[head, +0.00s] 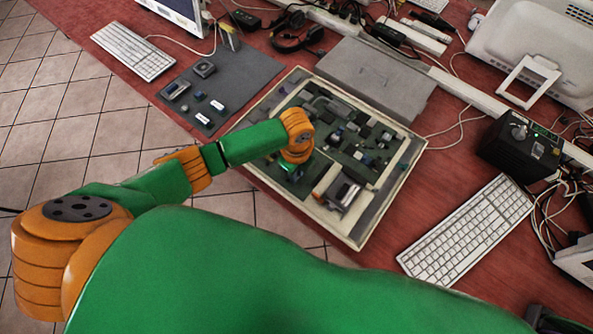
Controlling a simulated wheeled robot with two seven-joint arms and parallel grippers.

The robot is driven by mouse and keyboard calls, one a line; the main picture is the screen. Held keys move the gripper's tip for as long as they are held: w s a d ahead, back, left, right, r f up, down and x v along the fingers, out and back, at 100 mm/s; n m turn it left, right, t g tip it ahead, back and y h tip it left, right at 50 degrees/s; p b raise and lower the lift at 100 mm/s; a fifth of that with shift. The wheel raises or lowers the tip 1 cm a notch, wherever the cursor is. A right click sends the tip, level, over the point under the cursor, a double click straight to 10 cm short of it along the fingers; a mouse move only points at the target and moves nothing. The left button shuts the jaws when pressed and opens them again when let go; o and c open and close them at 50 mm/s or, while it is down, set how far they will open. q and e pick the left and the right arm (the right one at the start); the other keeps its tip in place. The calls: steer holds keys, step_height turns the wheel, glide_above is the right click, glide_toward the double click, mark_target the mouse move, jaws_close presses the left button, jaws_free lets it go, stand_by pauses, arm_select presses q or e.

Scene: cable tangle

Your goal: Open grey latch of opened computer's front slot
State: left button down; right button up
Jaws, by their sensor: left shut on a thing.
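The opened computer (408,165) lies flat on the red table, its cream rim around a dark board with several parts. A silver boxy part (341,193) sits at its near corner. My left arm reaches in from the left, and its orange wrist is above the computer's near left part. My left gripper (291,168) is mostly hidden under that wrist, down among the parts. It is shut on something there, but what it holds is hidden. I cannot make out the grey latch or the front slot. My right gripper is not in view.
A grey mat (245,75) with small parts lies left of the computer. A grey panel (375,80) lies behind it. A white keyboard (468,230) and a black box (520,148) with cables are at right. Red table is bare between computer and keyboard.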

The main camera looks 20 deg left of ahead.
mark_target(302, 182)
arm_select(q)
steer(key=shift+s+d+r+p, duration=0.2)
steer(key=shift+s+d+p, duration=0.1)
steer(key=shift+d+p, duration=0.3)
steer(key=shift+d+f, duration=0.15)
steer(key=c, duration=1)
jaws_free()
steer(key=shift+o, duration=1)
steer(key=shift+d, duration=0.1)
step_height(302, 182, up, 7)
